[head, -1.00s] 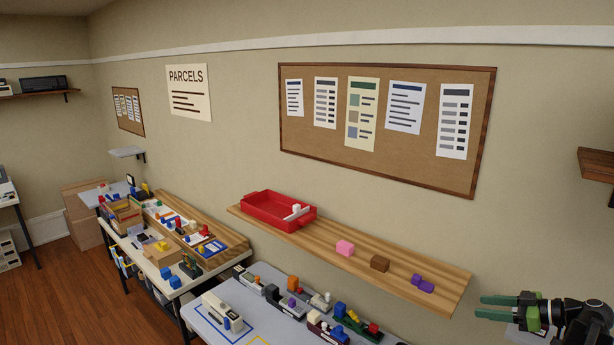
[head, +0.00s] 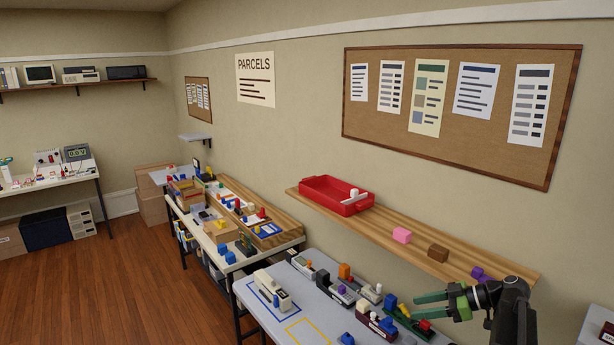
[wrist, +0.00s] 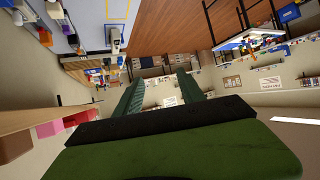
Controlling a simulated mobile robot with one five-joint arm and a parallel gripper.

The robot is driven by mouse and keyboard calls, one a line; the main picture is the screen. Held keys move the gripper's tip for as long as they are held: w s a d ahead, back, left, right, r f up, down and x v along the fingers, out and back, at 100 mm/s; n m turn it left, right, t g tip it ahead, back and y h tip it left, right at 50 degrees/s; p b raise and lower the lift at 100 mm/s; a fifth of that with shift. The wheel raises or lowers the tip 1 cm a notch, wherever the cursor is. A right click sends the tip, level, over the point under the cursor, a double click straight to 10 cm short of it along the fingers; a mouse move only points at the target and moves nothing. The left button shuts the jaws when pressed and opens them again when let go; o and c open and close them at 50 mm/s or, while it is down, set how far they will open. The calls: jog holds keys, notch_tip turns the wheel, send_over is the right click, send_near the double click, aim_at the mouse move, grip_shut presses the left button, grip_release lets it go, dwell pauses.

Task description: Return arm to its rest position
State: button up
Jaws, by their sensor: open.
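My gripper (head: 429,304) is at the lower right of the head view, with green fingers pointing left. It is open and empty. It hangs in front of the wall shelf's right end and above the grey table (head: 262,317). In the wrist view the two green fingers (wrist: 160,92) stand apart with nothing between them. The wrist view is tilted and shows the room beyond the fingers.
A wooden wall shelf (head: 372,226) holds a red tray (head: 328,197), a pink block (head: 402,235), a brown block (head: 438,253) and a purple piece (head: 479,273). Wooden floor (head: 120,290) is clear at the left.

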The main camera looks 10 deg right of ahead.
jog(key=s+a+f+g+h+b, duration=0.1)
jog(key=a+f+g+b, duration=0.1)
jog(key=a+f, duration=0.55)
jog(key=s+a+f+g+h+b, duration=0.1)
jog(key=a+f+g+h+b, duration=0.2)
jog(key=a, duration=0.8)
jog(key=s+a+f+g+b, duration=0.1)
jog(key=a+f+b, duration=0.1)
jog(key=a+f, duration=0.6)
jog(key=s+a+f+m+h+b, duration=0.2)
jog(key=s+a+f+m+h, duration=0.1)
jog(key=a, duration=0.1)
jog(key=d+f+m+h, duration=0.1)
jog(key=d+m+h, duration=0.3)
jog(key=d+m, duration=0.3)
jog(key=shift+s+m+p, duration=0.25)
jog(key=shift+m+p, duration=0.1)
jog(key=shift+m, duration=0.65)
jog(key=shift+d, duration=0.1)
jog(key=shift+c, duration=0.5)
